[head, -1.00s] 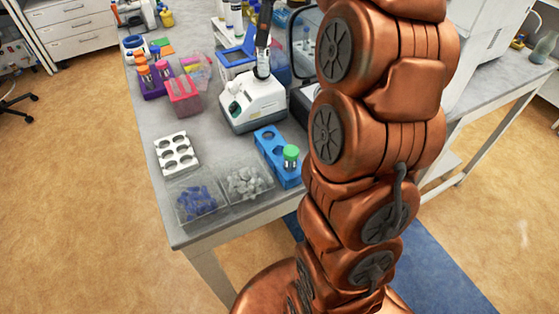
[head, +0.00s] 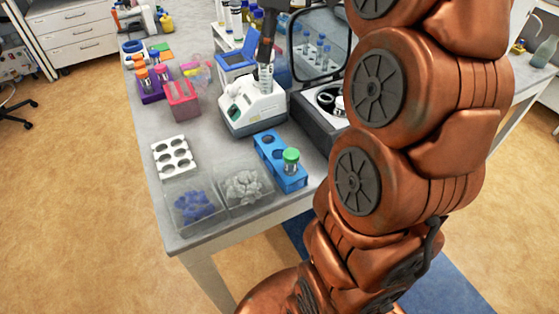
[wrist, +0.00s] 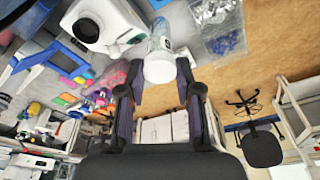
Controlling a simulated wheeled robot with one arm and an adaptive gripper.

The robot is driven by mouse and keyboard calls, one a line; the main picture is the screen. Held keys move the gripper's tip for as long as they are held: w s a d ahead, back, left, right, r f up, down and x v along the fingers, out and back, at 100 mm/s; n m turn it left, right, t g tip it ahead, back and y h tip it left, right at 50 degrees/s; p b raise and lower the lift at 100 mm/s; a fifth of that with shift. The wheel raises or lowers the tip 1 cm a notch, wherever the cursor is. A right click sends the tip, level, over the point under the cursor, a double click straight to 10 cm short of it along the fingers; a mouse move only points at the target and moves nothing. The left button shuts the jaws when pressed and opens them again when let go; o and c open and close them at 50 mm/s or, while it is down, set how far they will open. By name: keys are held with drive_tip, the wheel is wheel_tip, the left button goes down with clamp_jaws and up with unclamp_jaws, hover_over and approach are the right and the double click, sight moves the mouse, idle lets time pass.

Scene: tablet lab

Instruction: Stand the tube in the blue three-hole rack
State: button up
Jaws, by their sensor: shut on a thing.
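My gripper (head: 267,62) is shut on a clear tube (head: 265,78) with markings on its side. It holds the tube roughly upright over the white mixer (head: 252,112); I cannot tell whether the tube's lower end touches it. In the wrist view the tube (wrist: 161,42) shows its white cap end (wrist: 159,69) between the two fingers. The blue three-hole rack (head: 267,150) stands on the bench in front of the mixer. A green-capped tube (head: 291,162) stands in its nearest hole; the other two holes look empty.
A white rack (head: 173,155) and clear boxes of blue pieces (head: 194,206) and pale pieces (head: 243,187) lie left of the blue rack. A grey machine with an open lid (head: 320,43) stands right of the mixer. Pink (head: 182,100) and purple (head: 153,90) racks stand behind left.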

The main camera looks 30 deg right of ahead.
sight(267, 72)
drive_tip(key=shift+f+b, duration=1.65)
drive_tip(key=shift+f, duration=1.3)
wheel_tip(267, 72, down, 6)
drive_tip(key=b, duration=0.3)
drive_tip(key=shift+f, duration=0.15)
drive_tip(key=shift+f+b, duration=0.35)
drive_tip(key=shift+b, duration=0.1)
drive_tip(key=shift+f+b, duration=1.1)
drive_tip(key=shift+f, duration=1.05)
drive_tip(key=o, duration=1)
drive_tip(key=shift+o, duration=0.2)
